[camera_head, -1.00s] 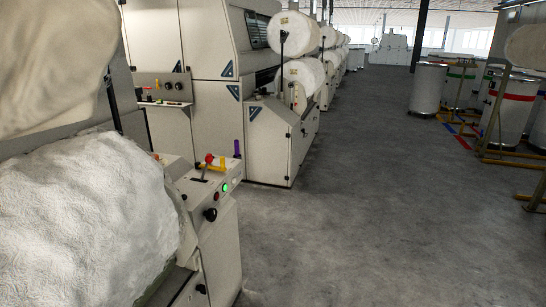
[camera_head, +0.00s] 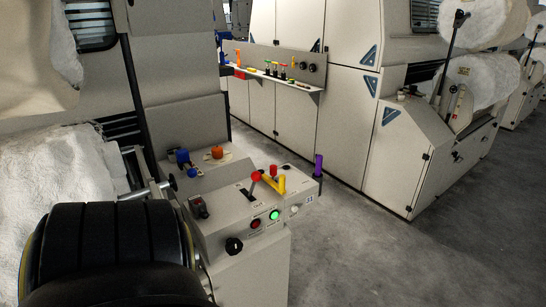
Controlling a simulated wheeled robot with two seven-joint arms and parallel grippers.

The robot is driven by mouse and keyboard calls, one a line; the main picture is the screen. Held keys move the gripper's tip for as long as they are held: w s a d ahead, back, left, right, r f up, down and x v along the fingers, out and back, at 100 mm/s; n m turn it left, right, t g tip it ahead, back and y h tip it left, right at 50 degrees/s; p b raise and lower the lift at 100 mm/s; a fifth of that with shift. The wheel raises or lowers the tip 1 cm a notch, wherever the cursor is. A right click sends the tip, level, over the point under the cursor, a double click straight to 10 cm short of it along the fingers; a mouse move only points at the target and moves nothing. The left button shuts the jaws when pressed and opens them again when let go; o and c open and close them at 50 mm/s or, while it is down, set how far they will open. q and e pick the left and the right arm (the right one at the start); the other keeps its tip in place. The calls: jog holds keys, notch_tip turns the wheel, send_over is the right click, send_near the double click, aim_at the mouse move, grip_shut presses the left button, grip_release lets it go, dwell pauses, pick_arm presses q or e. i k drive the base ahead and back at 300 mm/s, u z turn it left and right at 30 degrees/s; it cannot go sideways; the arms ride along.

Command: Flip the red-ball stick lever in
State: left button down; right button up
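The red-ball stick lever (camera_head: 256,176) stands on the sloped top of a beige control box (camera_head: 262,257) at the lower middle. Its red ball tops a short stick that leans up and right from a dark slot. A yellow angled handle (camera_head: 280,184) with a red knob by it stands just right of the ball. A lit green button (camera_head: 274,215), a red button (camera_head: 255,223) and a black rotary knob (camera_head: 234,245) sit on the front of the box. Neither of my grippers is in view.
A purple upright handle (camera_head: 318,165) stands at the box's right corner. Orange (camera_head: 217,152) and blue (camera_head: 182,156) knobs sit behind it. White fibre (camera_head: 55,185) fills the left. A dark ribbed rounded form covers the lower left. Grey floor (camera_head: 350,265) is clear at right.

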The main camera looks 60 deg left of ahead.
aim_at(256, 176)
jog(key=u, duration=1)
jog(key=i, duration=1)
jog(key=u, duration=1.1)
